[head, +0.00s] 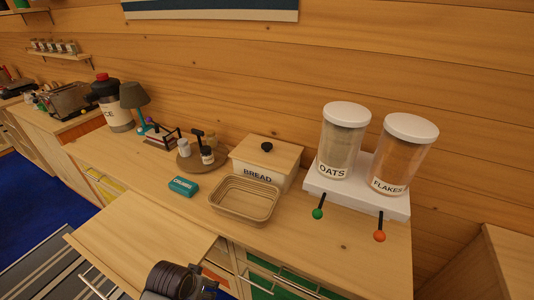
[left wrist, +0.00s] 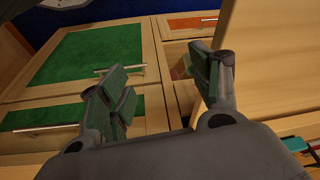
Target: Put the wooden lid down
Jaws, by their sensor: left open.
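The wooden lid (head: 281,155) is pale, with a black knob, and lies on top of the white BREAD bin (head: 284,180) on the counter in the head view. It looks level and seated on the bin. My left gripper (left wrist: 160,84) is open and empty in the left wrist view, with cupboard and drawer fronts beyond its fingers. In the head view part of my left arm shows at the bottom edge, in front of the counter and well apart from the lid. The lid is not seen in the left wrist view. My right gripper is in neither view.
A wicker basket (head: 246,198) stands in front of the bin. OATS (head: 342,140) and FLAKES (head: 403,155) dispensers stand to its right. A round tray (head: 188,166) with small jars and a teal box (head: 183,187) are to its left. A pale wooden surface (head: 140,240) at front left is bare.

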